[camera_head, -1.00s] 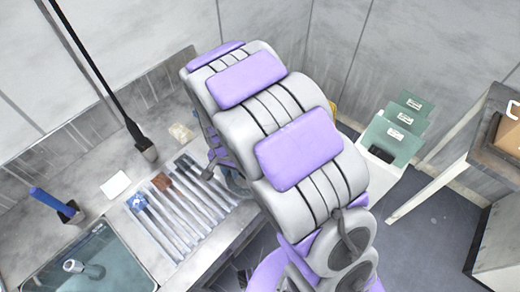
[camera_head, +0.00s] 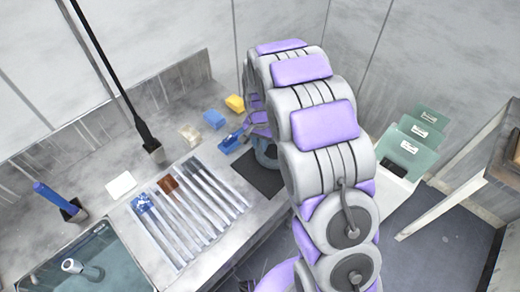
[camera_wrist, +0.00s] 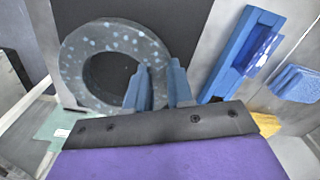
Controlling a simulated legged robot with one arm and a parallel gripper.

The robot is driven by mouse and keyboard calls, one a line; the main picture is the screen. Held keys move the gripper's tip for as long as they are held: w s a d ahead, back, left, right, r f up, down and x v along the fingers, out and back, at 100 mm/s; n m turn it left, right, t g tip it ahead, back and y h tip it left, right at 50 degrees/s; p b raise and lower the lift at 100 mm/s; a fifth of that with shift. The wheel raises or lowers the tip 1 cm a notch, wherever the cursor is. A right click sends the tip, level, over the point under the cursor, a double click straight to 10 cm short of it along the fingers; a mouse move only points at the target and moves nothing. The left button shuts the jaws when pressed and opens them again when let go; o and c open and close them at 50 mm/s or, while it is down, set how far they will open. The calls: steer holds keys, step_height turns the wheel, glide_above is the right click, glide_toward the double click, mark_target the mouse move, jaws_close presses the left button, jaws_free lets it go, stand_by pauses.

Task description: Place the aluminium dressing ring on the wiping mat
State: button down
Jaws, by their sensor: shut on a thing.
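The dressing ring (camera_wrist: 80,62) is a grey, pale-speckled ring with a wide hole, seen nearly face-on in the wrist view. My gripper (camera_wrist: 158,82) has blue fingers and is shut on the ring's right side, one finger at the hole and one outside the rim. The wiping mat looks like the dark square (camera_wrist: 185,14) behind the ring. In the head view the mat (camera_head: 262,182) lies on the bench near its front edge. The ring (camera_head: 262,152) is partly hidden by my arm there, over the mat's far part. I cannot tell whether they touch.
A blue tool holder (camera_head: 232,142), a blue block (camera_head: 214,118) and a yellow block (camera_head: 235,103) stand behind the mat. Several long strips (camera_head: 190,212) lie to its left. A tank (camera_head: 90,265) is at lower left. Green cards (camera_head: 412,140) stand at right.

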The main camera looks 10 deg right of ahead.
step_height(320, 180, down, 3)
steer(key=shift+a+f+b, duration=0.1)
steer(key=shift+f+b, duration=0.05)
steer(key=shift+b, duration=0.35)
steer(key=c, duration=1)
jaws_free()
